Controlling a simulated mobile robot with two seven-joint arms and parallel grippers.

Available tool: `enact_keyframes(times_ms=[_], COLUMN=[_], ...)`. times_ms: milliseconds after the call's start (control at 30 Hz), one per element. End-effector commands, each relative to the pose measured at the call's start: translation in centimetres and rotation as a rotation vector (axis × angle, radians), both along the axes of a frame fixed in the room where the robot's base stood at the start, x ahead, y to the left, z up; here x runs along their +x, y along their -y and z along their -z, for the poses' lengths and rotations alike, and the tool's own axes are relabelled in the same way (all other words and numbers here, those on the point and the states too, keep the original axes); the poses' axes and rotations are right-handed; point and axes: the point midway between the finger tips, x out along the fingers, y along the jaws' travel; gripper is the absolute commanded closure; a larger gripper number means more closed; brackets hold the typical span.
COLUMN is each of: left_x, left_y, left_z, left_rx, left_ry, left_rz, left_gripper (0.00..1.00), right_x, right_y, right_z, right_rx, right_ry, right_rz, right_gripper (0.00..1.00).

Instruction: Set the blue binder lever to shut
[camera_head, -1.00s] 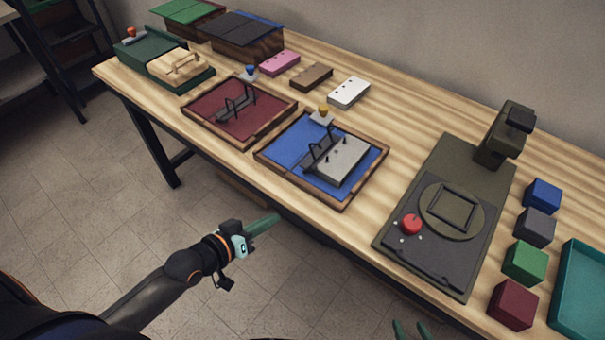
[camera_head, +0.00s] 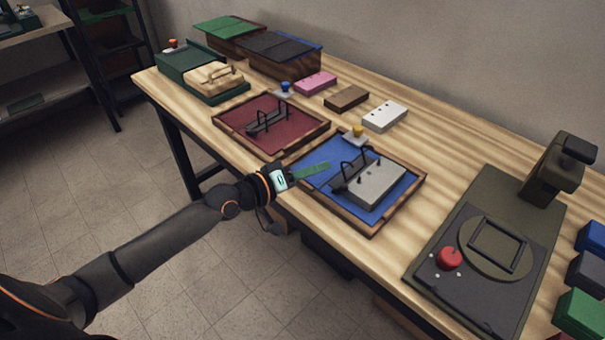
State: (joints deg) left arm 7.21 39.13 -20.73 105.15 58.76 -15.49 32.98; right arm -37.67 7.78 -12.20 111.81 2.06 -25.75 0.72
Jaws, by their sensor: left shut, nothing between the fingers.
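The blue binder (camera_head: 322,156) lies open in a wooden-edged tray on the table, mid-view. A dark metal mechanism with thin black arches (camera_head: 350,168) is on it, with a pale grey block (camera_head: 376,187) beside it. A small lever with a yellow knob (camera_head: 357,131) stands on a light base at the binder's far edge; I cannot tell its setting. My left gripper (camera_head: 325,168) has green fingers, shut and empty, over the binder's left part, left of the arches. Contact cannot be told. My right gripper is not in view.
A red binder (camera_head: 245,120) with a blue-knobbed lever (camera_head: 286,88) lies to the left. Pink, brown and white blocks (camera_head: 384,116) sit behind. A dark device with a red button (camera_head: 450,258) stands right.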

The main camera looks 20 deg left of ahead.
Motion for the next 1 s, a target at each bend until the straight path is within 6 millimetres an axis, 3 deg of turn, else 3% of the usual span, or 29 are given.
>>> enact_keyframes(times_ms=[233, 500, 1000], left_x=[3.1, 0.4, -0.1], left_y=[2.0, 3.2, 3.5], left_z=[0.6, 2.2, 2.6], left_rx=[0.001, 0.001, 0.006], left_ry=[0.001, -0.002, 0.001], left_rz=[0.002, 0.002, 0.001], left_gripper=[1.0, 1.0, 1.0], right_x=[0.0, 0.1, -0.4], right_y=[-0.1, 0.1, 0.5], right_z=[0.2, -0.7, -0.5], right_rx=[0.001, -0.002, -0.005], right_ry=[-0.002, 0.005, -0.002], right_rz=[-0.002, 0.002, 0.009], right_gripper=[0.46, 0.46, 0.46])
